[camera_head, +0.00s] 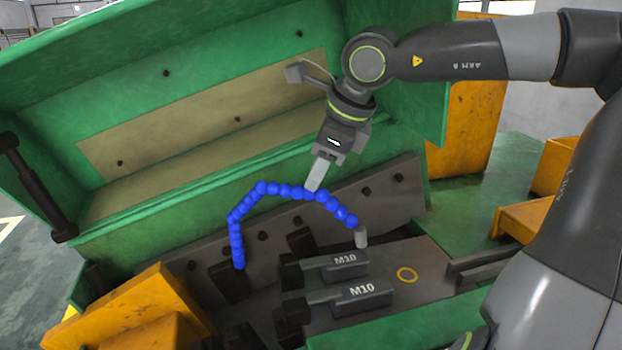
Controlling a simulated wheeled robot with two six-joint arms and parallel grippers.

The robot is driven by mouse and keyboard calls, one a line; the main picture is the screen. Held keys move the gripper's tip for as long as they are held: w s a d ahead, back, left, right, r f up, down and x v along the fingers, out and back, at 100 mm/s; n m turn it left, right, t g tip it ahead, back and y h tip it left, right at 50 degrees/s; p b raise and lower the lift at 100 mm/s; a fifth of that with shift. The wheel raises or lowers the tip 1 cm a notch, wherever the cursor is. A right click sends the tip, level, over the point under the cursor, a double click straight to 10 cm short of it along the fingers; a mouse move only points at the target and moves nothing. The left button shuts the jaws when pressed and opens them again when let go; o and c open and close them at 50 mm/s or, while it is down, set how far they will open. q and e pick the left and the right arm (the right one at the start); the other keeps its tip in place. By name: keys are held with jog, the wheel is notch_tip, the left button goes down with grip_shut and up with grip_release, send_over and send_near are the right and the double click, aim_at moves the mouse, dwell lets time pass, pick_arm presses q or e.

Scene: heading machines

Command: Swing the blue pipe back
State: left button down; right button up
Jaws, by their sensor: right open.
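The blue pipe (262,188) is a segmented, bent hose in the middle of the machine. It rises from a dark block on the left, arches over and slopes down to the right. Its grey nozzle (361,237) hangs over the plate beside the upper M10 block. My right gripper (314,184) comes down from above with its fingertips at the top of the pipe's arch. It is open, though its fingers look close together from this side. I cannot tell whether the pipe lies between them. My left gripper is not in view.
The raised green cover (210,50) stands behind. Orange parts (150,312) flank the machine, and a dark cylinder (35,188) stands at far left.

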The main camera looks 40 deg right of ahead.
jog(key=shift+p+x, duration=0.3)
jog(key=shift+x, duration=1.85)
grip_shut()
